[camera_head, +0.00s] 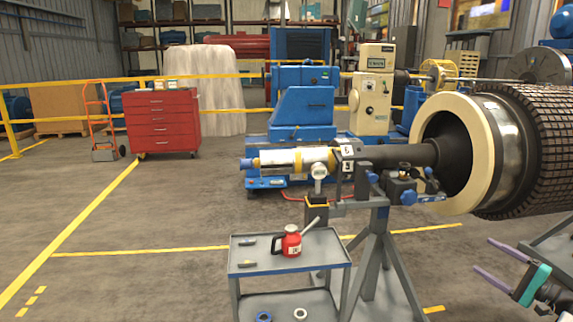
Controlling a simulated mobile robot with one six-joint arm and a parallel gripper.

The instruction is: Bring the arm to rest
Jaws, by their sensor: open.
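My gripper (483,254) is at the lower right, with two long purple fingers spread apart and a teal body behind them. It points left and is open, with nothing between the fingers. The rest of my arm is mostly cut off by the right edge of the frame. The large dark rotor (525,140), with a cream ring (425,128), lies level above and behind my gripper in the picture. Its shaft (400,157) runs left over a grey stand (376,235).
A grey trolley (250,270) left of the stand carries a red can (291,241) and small tools. Blue machinery (304,100), a red tool chest (162,122) and yellow railings stand behind. The floor between the stand and my gripper looks open, as does the left floor.

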